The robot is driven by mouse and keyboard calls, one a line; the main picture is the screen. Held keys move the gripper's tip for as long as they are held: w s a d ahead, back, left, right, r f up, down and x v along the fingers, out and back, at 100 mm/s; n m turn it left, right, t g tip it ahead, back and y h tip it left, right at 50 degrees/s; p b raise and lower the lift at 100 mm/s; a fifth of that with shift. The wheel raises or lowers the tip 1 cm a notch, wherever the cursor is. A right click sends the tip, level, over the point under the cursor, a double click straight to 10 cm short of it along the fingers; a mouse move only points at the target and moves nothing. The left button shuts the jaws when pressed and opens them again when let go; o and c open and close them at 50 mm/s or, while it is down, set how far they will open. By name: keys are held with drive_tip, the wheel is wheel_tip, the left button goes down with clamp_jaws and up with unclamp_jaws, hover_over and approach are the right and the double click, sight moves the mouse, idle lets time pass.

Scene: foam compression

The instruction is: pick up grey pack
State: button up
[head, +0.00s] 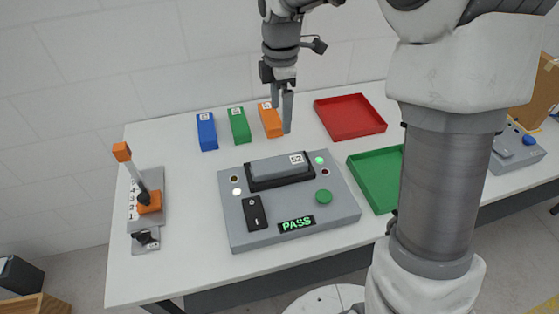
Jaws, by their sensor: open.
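The grey pack (279,169), with a white "52" label, lies in the black-rimmed recess on top of the grey test device (290,222). The device's small screen (296,224) shows "PASS" in green. My gripper (281,115) is open and points down above the back of the table, behind the device and close to the orange block. It is apart from the grey pack. One finger overlaps the orange block in the picture, and I cannot tell whether they touch.
A blue block (207,132), a green block (239,126) and an orange block (270,121) stand behind the device. A red tray (350,117) and a green tray (377,178) are to the right. A lever fixture (147,205) stands at left. My arm hides part of the green tray.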

drive_tip(key=b, duration=0.1)
hover_over(279, 163)
wheel_tip(279, 163, down, 11)
drive_tip(key=shift+d+f, duration=0.15)
drive_tip(key=shift+f, duration=0.05)
wheel_tip(279, 163, down, 5)
drive_tip(key=shift+f, duration=0.15)
drive_tip(key=c, duration=1.4)
drive_tip(key=shift+r, duration=0.2)
